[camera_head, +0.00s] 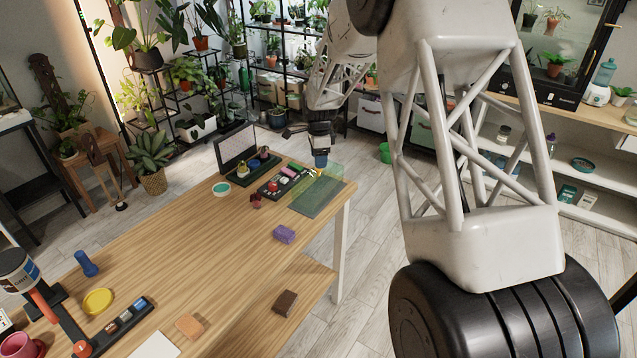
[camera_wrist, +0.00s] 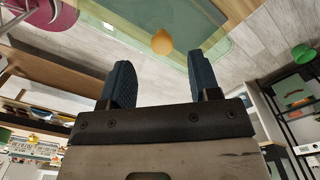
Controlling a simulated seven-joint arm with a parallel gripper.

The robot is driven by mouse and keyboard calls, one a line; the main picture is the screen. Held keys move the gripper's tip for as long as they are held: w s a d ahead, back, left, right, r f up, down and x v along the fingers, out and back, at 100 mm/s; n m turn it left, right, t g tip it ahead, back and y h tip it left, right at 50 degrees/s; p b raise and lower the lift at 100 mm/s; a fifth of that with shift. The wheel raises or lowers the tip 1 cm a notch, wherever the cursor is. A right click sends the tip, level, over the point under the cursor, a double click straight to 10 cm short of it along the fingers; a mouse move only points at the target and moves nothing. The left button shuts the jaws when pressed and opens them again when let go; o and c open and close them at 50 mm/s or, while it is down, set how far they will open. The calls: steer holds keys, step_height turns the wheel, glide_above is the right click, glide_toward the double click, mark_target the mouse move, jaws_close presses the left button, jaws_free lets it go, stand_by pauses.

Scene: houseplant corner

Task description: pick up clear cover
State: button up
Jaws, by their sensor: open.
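A see-through, green-tinted cover (camera_head: 326,180) sits at the far right corner of the wooden table, over a grey-green mat (camera_head: 318,208). Its clear sheet and pale edges also show at the top of the wrist view (camera_wrist: 98,28). A small orange round thing (camera_wrist: 162,42) shows there between and beyond my fingers; I cannot tell whether it is a part of the cover. My gripper (camera_head: 321,160) points down at the cover's top in the head view. In the wrist view my gripper (camera_wrist: 160,80) has its blue fingers wide apart with nothing between the tips. I cannot tell whether they touch the cover.
Left of the cover stand a dark tray (camera_head: 272,184) of small items and a laptop-like panel (camera_head: 236,147). A purple block (camera_head: 284,234) lies nearer on the table. The table's right edge is close by. A green bucket (camera_head: 385,152) stands on the floor beyond.

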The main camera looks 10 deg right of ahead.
mark_target(319, 182)
steer(key=shift+w+f, duration=0.15)
steer(key=shift+f, duration=2.4)
jaws_close()
